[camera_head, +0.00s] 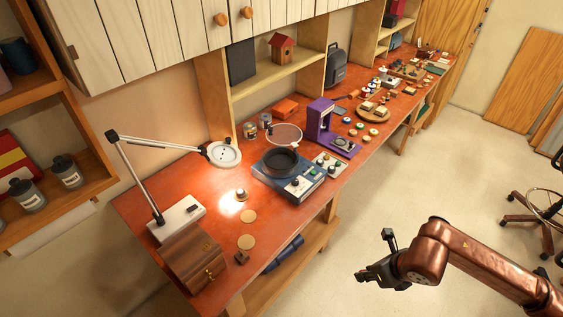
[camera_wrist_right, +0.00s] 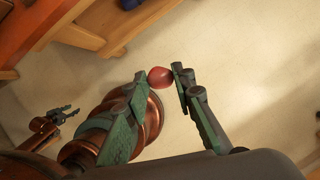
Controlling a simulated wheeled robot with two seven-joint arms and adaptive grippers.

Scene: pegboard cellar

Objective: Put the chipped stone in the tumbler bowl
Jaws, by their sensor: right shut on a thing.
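The tumbler is a blue machine (camera_head: 291,181) on the orange-red workbench. Its dark round bowl (camera_head: 281,161) sits on top, with a clear round lid (camera_head: 286,135) standing raised behind it. My right gripper (camera_head: 375,255) is out over the floor, in front of the bench and well apart from the bowl. In the right wrist view, the right gripper (camera_wrist_right: 161,74) is shut on a smooth reddish stone (camera_wrist_right: 159,77) at its fingertips. The stone cannot be made out in the head view. My left gripper (camera_wrist_right: 62,114) shows small at the left of the wrist view; its opening is unclear.
A lit lamp (camera_head: 223,154) and a wooden box (camera_head: 190,257) stand at the bench's near end. A purple machine (camera_head: 320,120) stands just beyond the tumbler. Cork discs (camera_head: 246,242) lie near the front edge. The floor between arm and bench is clear.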

